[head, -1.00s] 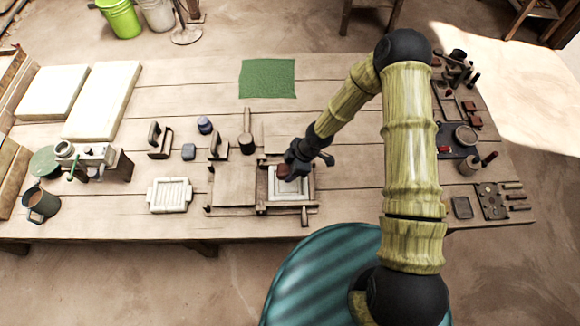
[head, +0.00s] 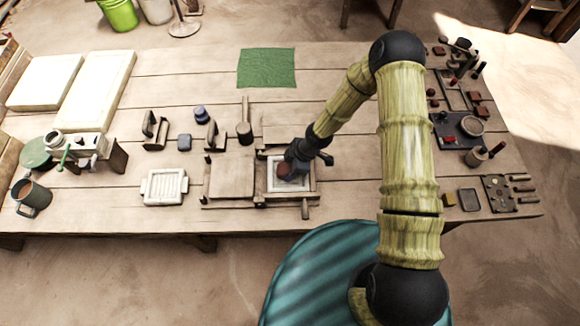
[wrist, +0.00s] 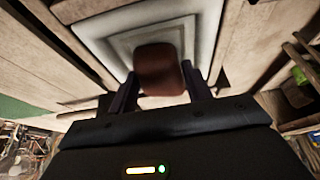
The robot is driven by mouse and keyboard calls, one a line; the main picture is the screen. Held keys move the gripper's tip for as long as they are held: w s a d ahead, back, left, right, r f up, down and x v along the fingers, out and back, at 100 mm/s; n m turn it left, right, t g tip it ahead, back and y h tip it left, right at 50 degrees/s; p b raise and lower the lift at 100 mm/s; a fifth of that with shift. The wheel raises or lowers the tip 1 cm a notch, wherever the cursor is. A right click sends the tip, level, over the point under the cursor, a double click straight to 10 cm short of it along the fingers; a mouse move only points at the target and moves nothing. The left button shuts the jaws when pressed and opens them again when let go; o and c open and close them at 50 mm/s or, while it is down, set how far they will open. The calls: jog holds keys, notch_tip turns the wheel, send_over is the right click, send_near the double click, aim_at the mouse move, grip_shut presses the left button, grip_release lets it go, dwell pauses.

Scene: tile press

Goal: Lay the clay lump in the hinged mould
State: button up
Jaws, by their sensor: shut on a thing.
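The hinged mould (head: 302,188) stands open on the table, with its flat wooden lid (head: 232,177) folded out to the left. Its pale square frame with a recess lies on the right side, and it also shows in the wrist view (wrist: 100,25). My gripper (head: 290,171) is over this frame. It is shut on the reddish-brown clay lump (wrist: 158,68), which sits between the two dark fingers. In the wrist view the lump covers part of the recess. I cannot tell whether it touches the mould floor. The lump is partly hidden by my gripper in the head view.
A green cloth (head: 267,68) lies at the back. Small tools and a dark tray (head: 459,130) fill the right end. The table between is mostly clear.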

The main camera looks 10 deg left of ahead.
jog(key=o, duration=1.2)
jog(key=b+v, duration=0.1)
jog(key=v, duration=1.6)
jog(key=shift+d+r, duration=0.1)
jog(key=shift+r, duration=0.1)
jog(key=s+d+r+m+t+h, duration=0.1)
jog(key=s+d+r+m, duration=0.2)
jog(key=d+r+m, duration=0.2)
jog(key=s+d+r+m+t+h, duration=0.1)
jog(key=s+d+r+m+h, duration=0.1)
jog(key=d+r+m, duration=0.3)
jog(key=s+d+r+m+t+h, duration=0.1)
jog(key=s+d+r+m, duration=0.2)
jog(key=d+r+m, duration=0.2)
jog(key=shift+s+d+r+m+t, duration=0.2)
jog(key=shift+d+m, duration=0.7)
jog(key=shift+m, duration=0.5)
jog(key=shift+s+d+r+m+t, duration=0.1)
jog(key=shift+s+d+r+m, duration=0.1)
jog(key=shift+d+m, duration=0.95)
